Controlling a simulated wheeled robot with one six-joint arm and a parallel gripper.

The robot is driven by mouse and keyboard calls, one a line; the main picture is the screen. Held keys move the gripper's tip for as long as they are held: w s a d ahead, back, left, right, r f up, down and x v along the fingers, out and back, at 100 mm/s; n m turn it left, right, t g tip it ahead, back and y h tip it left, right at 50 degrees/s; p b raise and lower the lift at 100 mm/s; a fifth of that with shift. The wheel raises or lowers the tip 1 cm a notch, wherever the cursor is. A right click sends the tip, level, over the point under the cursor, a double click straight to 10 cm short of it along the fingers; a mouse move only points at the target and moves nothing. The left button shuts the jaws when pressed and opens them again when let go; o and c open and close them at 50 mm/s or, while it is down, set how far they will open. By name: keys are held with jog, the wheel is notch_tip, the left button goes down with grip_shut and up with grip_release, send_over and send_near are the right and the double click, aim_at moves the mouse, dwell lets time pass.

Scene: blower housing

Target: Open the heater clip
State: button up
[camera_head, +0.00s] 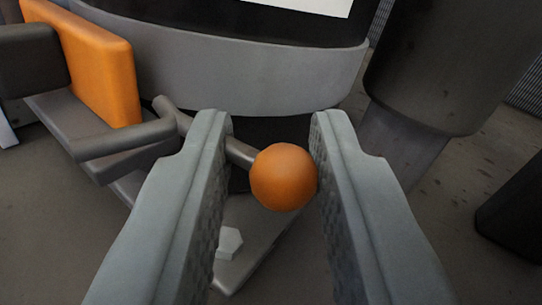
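My gripper (272,128) reaches forward from the bottom of the view with its two grey fingers apart. An orange ball knob (284,177) shows in the gap between the fingers, closer to the right finger. I cannot tell whether that finger touches it. The knob sits on the end of a grey rod (238,152) that runs back to the left, partly behind the left finger. The rod appears to join a grey bar (125,139) at the left, which looks like part of the clip. The clip's lower parts are partly hidden by the left finger.
An orange block (92,62) with a dark piece stands at the upper left. A large grey round housing (250,75) fills the back. A dark cylinder (437,65) stands at the upper right, and a dark object (512,215) at the right edge. A grey plate with a pale bolt head (229,242) lies below.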

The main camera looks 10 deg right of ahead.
jog(key=s, duration=1.7)
jog(key=shift+s+d, duration=0.15)
